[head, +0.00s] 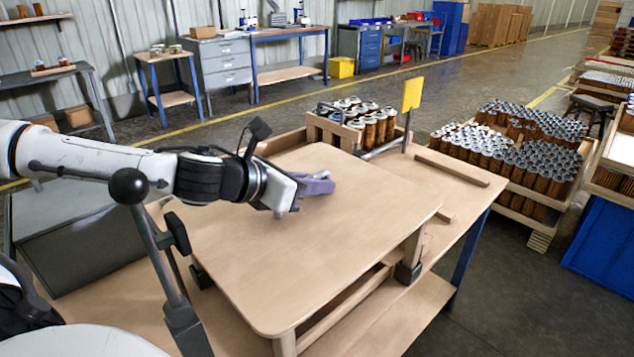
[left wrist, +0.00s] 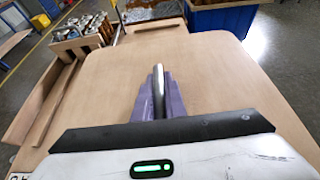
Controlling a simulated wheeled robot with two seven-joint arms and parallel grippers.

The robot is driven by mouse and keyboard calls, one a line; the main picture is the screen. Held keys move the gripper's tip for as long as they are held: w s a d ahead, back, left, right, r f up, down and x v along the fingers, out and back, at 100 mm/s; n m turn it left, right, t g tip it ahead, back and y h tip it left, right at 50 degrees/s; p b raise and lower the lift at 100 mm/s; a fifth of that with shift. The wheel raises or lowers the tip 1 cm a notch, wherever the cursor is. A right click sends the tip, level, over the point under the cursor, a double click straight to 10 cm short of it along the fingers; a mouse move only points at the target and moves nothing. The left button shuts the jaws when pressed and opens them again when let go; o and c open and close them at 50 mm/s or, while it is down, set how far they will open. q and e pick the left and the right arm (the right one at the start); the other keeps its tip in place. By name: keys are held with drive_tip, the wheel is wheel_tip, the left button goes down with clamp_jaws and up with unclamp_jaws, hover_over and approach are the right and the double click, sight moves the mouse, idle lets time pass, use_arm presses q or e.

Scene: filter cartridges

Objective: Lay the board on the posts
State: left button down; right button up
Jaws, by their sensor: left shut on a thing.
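The board (head: 370,205) is a wide, pale wooden panel with rounded corners, lying roughly level above the wooden bench. A wooden post (head: 284,344) shows under its near corner and another post (head: 412,248) under its right side. I see no clear gap at either post; the other supports are hidden. My left gripper (head: 318,184), with purple fingers, is over the board's middle. In the left wrist view the fingers (left wrist: 158,92) are shut on a narrow grey metal bar (left wrist: 158,85), seemingly a handle on the board (left wrist: 225,75). My right gripper is not in view.
A wooden crate of metal-topped cartridges (head: 372,122) stands behind the board, near a yellow plate (head: 412,93) on a post. A loose wooden strip (head: 452,167) lies on the bench at right. A black-knobbed lever (head: 130,186) stands in the left foreground.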

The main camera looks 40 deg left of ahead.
use_arm(q)
drive_tip(key=shift+f+b, duration=0.35)
drive_tip(key=shift+f, duration=0.1)
drive_tip(key=c, duration=1.7)
unclamp_jaws()
drive_tip(key=shift+f, duration=0.25)
drive_tip(key=shift+b+v, duration=0.9)
drive_tip(key=shift+v, duration=4.35)
drive_tip(key=shift+w+d+r, duration=0.1)
drive_tip(key=shift+r, duration=0.05)
